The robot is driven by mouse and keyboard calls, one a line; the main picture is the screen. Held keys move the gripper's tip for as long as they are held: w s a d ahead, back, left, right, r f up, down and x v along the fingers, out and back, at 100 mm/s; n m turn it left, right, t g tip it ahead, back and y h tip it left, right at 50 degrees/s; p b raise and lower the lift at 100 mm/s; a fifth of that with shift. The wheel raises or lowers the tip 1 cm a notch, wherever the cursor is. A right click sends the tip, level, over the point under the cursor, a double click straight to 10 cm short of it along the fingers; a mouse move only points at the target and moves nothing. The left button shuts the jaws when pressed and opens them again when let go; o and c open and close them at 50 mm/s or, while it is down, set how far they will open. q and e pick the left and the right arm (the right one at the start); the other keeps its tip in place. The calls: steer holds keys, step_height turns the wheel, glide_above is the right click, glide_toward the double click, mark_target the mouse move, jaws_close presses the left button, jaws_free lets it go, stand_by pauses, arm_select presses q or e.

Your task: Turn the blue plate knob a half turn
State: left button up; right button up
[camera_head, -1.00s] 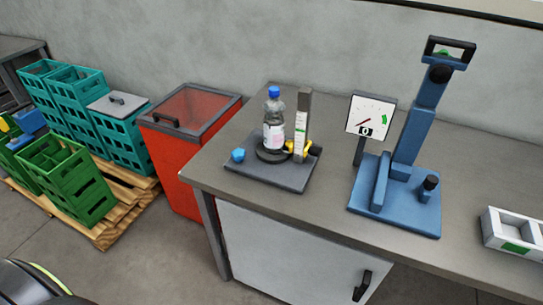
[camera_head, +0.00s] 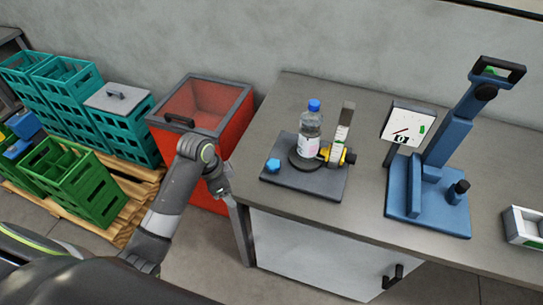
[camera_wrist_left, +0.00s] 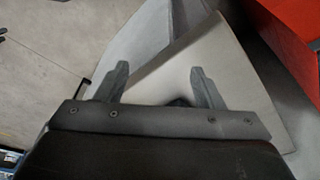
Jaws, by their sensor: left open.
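The blue plate knob (camera_head: 273,165) sits at the front left corner of a dark base plate (camera_head: 310,182) on the bench. A clear bottle (camera_head: 309,138) with a blue cap and a label stands upright on a round disc on that plate. A grey post (camera_head: 344,125) with a yellow part is beside it. My left gripper (camera_head: 225,190) is to the left of the knob, by the bench's left edge, apart from the knob. In the left wrist view its two fingers (camera_wrist_left: 160,82) are spread with nothing between them. My right gripper is not in view.
A white tray (camera_head: 524,228) is at the far right. A red bin (camera_head: 228,112) is left of the bench (camera_head: 262,112), beyond my left arm. Green crates (camera_head: 80,195) stand on a pallet.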

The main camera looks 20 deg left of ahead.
arm_select(q)
steer(key=w+d+r+m+g+h, duration=0.2)
steer(key=w+r+m, duration=0.6)
steer(key=w+r, duration=0.7)
steer(key=b, duration=0.8)
glide_toward(273, 163)
steer(key=p+x, duration=0.1)
steer(key=x, duration=0.7)
steer(key=shift+f, duration=0.2)
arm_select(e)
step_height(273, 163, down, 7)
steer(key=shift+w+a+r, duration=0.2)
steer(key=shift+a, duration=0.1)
arm_select(q)
steer(key=shift+c, duration=0.4)
